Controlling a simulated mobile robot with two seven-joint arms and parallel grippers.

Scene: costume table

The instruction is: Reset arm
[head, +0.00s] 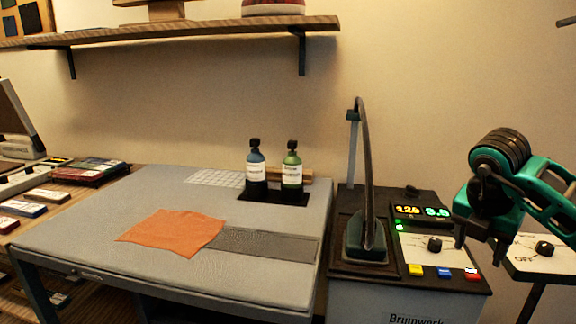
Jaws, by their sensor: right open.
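My right gripper (482,238) hangs at the right of the head view, at the end of my green and black arm. Its fingers point down and are apart, with nothing between them. It appears in front of the right part of a control unit (405,285) with lit displays. My left arm and gripper are not in view.
A grey padded table (120,225) holds an orange cloth (172,231), a blue bottle (256,172) and a green bottle (291,172). A wooden shelf (200,30) spans the wall above. A small panel with a knob (545,248) is at the far right.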

